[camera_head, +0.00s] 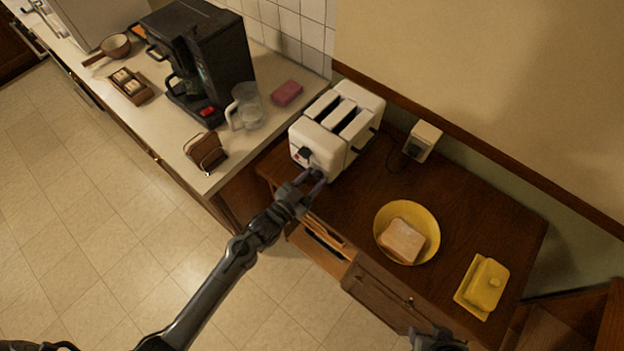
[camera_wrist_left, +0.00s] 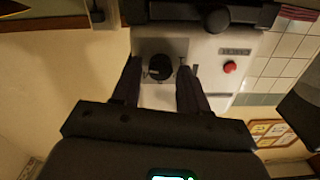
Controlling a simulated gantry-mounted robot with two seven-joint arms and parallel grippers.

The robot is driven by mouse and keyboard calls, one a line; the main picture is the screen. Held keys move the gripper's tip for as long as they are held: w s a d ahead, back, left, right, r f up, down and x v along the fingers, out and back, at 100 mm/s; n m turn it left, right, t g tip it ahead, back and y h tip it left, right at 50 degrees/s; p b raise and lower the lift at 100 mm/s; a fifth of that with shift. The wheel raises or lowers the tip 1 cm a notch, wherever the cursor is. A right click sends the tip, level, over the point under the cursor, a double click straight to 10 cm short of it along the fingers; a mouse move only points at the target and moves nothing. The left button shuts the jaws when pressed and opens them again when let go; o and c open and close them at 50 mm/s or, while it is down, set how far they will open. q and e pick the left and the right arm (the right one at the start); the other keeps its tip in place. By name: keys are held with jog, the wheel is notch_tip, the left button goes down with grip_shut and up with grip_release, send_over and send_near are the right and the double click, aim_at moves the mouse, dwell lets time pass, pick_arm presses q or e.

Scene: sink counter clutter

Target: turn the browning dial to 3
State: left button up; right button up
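The white toaster (camera_head: 335,125) stands on the dark wooden counter. Its front face shows in the left wrist view, with the black browning dial (camera_wrist_left: 160,67) between my fingers. My left gripper (camera_head: 316,176) is at the toaster's lower front. In the left wrist view the gripper (camera_wrist_left: 159,75) is open, one finger on each side of the dial, with small gaps showing. The dial's numbers and pointer are too dark to read. The dial is mostly hidden by my fingers in the head view. My right gripper (camera_head: 437,340) is at the bottom edge; its fingers are unclear.
A black lever knob (camera_wrist_left: 217,19) and a red button (camera_wrist_left: 230,67) are near the dial. A yellow bowl (camera_head: 431,244) with bread (camera_head: 401,241) and a yellow butter dish (camera_head: 486,285) stand right of the toaster. An open drawer (camera_head: 320,252) is below my left gripper.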

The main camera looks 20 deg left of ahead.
pick_arm(q)
grip_shut()
jog(key=shift+n, duration=0.4)
jog(key=n+p, duration=0.2)
jog(key=shift+r+n, duration=0.1)
jog(key=shift+n, duration=0.3)
jog(key=n+p, duration=0.2)
jog(key=n, duration=0.4)
jog(key=shift+a+p, duration=0.1)
jog(key=shift+p, duration=0.25)
jog(key=n+p, duration=0.1)
jog(key=n, duration=0.3)
jog(key=n+p, duration=0.2)
jog(key=n, duration=0.1)
jog(key=shift+f+n+p, duration=0.2)
jog(key=shift+n+p, duration=0.15)
jog(key=shift+n, duration=1.15)
